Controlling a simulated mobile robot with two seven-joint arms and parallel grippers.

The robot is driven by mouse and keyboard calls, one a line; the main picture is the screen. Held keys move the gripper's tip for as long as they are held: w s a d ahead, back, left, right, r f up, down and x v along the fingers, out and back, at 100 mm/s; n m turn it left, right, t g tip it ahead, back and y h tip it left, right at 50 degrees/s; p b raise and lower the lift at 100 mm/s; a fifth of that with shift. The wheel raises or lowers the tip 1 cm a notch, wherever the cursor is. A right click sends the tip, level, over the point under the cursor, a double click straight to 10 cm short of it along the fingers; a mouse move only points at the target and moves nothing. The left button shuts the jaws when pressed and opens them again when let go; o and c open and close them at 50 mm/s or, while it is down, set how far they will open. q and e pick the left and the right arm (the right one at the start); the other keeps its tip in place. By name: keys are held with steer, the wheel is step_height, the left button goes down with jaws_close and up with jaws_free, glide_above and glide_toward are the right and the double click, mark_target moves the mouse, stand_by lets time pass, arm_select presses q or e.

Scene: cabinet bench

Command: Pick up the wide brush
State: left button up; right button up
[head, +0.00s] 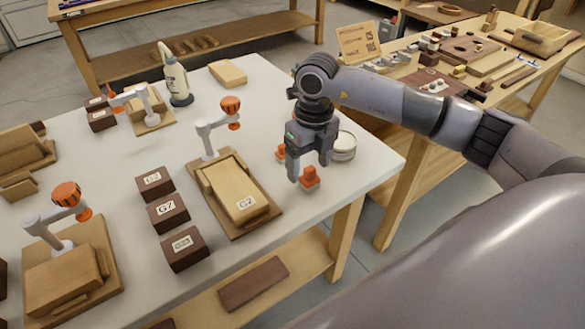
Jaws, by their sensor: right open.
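My right gripper (308,171) points down over the right end of the white table, its jaws open. A small orange-topped piece (309,178) with a greyish lower part is at its fingertips, between or just behind them; contact cannot be told. A second orange piece (281,152) shows just left of the gripper, partly hidden by it. Either may be a brush, but I cannot tell which one is the wide brush. My left gripper is not in view.
A white tub (343,147) stands close right of the gripper. A clamp (212,138) and a wooden piece labelled G2 (240,197) on a board lie to the left. Dark labelled blocks (168,213) and a glue bottle (176,82) are farther left. The table's right corner is clear.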

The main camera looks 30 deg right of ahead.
mark_target(310, 168)
steer(key=shift+w+d+r, duration=0.15)
steer(key=shift+w+d, duration=0.35)
steer(key=f, duration=0.4)
steer(key=f+p, duration=0.1)
steer(key=f, duration=0.2)
steer(key=shift+w+d, duration=0.35)
steer(key=c, duration=1.1)
